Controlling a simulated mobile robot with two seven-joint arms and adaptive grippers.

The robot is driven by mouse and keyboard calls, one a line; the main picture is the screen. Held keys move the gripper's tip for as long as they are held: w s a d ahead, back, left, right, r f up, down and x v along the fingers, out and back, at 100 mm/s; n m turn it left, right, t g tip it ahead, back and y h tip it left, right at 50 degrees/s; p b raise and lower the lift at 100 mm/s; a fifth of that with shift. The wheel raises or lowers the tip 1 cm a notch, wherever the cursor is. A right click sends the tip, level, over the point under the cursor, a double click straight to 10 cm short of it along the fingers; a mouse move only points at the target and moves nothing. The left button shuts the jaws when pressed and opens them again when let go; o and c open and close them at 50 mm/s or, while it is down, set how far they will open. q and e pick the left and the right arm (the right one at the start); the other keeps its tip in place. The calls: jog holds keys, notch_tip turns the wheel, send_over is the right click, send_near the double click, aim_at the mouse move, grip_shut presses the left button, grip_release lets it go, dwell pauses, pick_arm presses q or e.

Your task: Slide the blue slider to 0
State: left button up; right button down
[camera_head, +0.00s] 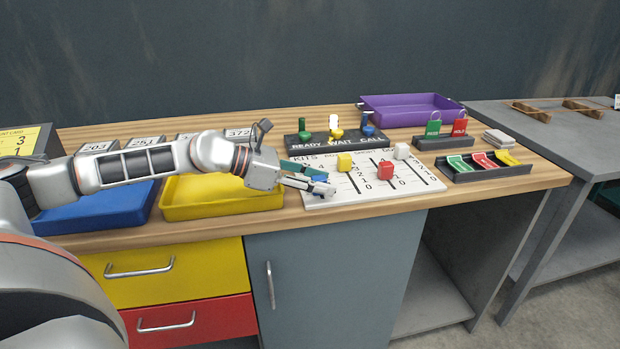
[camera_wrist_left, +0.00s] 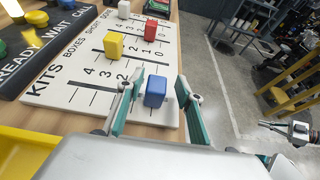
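The blue slider (camera_wrist_left: 155,91) sits on the white slider board (camera_wrist_left: 60,85), on the KITS track at its near edge. In the left wrist view the printed 4, 3 and 2 lie to its left; marks closer to it are hidden. My left gripper (camera_head: 318,180) is open, its teal fingers (camera_wrist_left: 160,108) on either side of the blue slider, with a visible gap at least on the right side. In the head view the fingers mostly hide this slider. What looks like my right gripper (camera_wrist_left: 299,130) shows at the right of the wrist view, its fingers unclear.
The yellow slider (camera_head: 344,162), red slider (camera_head: 385,170) and white slider (camera_head: 401,151) stand on the neighbouring tracks. The READY WAIT CALL switch panel (camera_head: 340,145) is behind the board. A yellow tray (camera_head: 225,210) lies left, a dark card tray (camera_head: 490,175) right.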

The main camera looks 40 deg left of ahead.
aim_at(312, 179)
pick_arm(q)
jog(key=shift+v, duration=5.95)
jog(key=shift+d, duration=0.1)
